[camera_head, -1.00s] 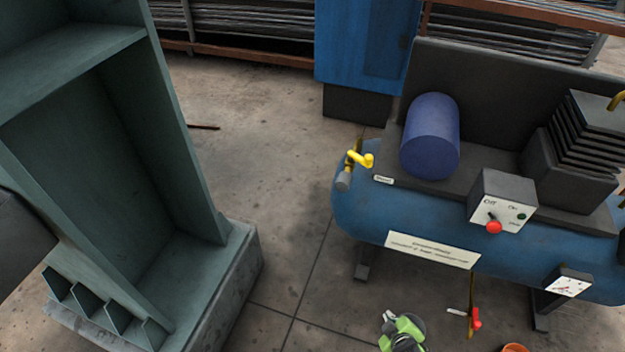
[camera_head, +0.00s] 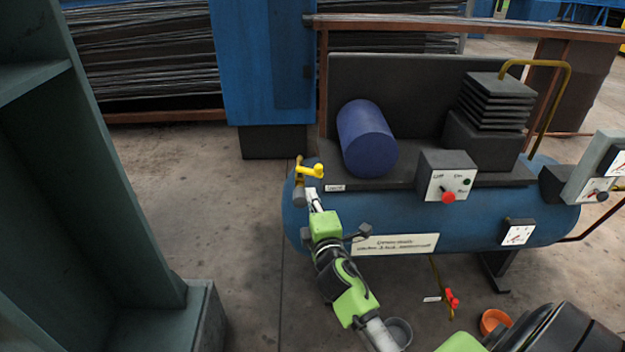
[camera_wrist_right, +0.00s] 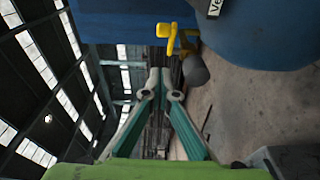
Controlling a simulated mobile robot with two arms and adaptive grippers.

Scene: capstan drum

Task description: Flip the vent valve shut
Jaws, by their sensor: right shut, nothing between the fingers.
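The vent valve (camera_head: 302,195) is at the left end of the blue compressor tank (camera_head: 470,222), with a yellow lever (camera_head: 310,170) on a brass body and a grey cylindrical end. A small label sits to its right. My right gripper (camera_head: 312,190) is shut and empty, just below and beside the valve in the head view; contact cannot be told there. In the right wrist view the yellow lever (camera_wrist_right: 167,31) and the grey end (camera_wrist_right: 195,70) are above and right of the fingertips (camera_wrist_right: 160,72), apart from them in the picture. My left gripper is not in view.
A control box (camera_head: 446,177) with a red knob is on the tank's right part. A red-handled valve (camera_head: 452,300) hangs below the tank, near an orange bowl (camera_head: 494,321). A green-grey steel frame (camera_head: 110,180) stands at left. The floor between is clear.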

